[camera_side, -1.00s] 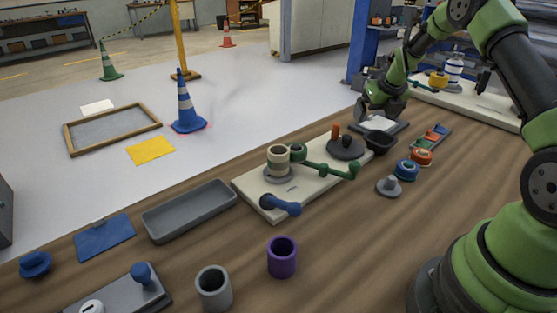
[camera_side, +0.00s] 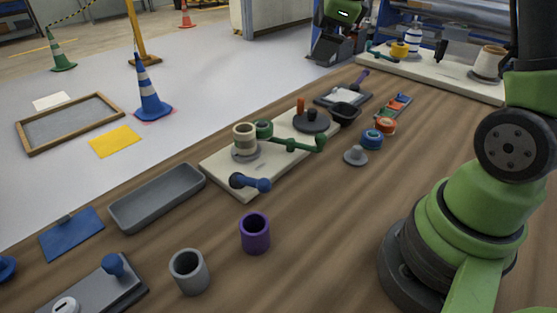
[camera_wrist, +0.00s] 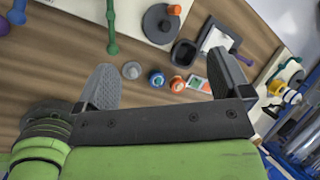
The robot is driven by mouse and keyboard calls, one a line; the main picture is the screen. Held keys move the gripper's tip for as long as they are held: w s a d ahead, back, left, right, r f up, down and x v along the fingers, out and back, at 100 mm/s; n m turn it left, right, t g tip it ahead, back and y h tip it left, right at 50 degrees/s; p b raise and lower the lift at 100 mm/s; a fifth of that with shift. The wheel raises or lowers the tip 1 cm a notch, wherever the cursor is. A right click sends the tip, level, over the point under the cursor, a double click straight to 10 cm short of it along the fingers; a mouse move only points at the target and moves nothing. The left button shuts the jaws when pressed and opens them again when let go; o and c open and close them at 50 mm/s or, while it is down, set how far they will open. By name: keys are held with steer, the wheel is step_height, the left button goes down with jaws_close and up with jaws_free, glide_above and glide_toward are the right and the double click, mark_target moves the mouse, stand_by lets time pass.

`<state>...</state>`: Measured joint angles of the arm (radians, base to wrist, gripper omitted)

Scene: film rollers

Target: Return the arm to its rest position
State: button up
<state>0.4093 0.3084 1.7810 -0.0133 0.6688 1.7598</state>
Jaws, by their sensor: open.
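My gripper (camera_side: 335,47) is raised high at the far end of the bench, near the top edge in the side view. In the wrist view my gripper (camera_wrist: 165,80) has its two grey fingers spread wide apart with nothing between them. The fingers stand above the bench, apart from the things below. My upper arm is partly cut off by the top of the side view.
A cream board with rollers (camera_side: 216,172) lies mid-bench. Beyond it are a black cup (camera_side: 344,114), a grey-framed plate (camera_side: 330,100) and a purple-handled item (camera_side: 361,77). A second cream board (camera_side: 440,78) stands at the back. Bare wood (camera_side: 330,220) lies in front.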

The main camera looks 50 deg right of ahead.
steer(key=s+a+r+n+t+y, duration=0.1)
steer(key=s+a+r+n, duration=0.5)
steer(key=s+a+n, duration=0.4)
steer(key=s+a+f+n+y, duration=0.1)
steer(key=s+a+n+y, duration=0.1)
steer(key=s+a+n, duration=0.4)
steer(key=s+n, duration=0.4)
steer(key=n, duration=0.4)
steer(key=shift+t, duration=0.4)
steer(key=shift+w, duration=0.1)
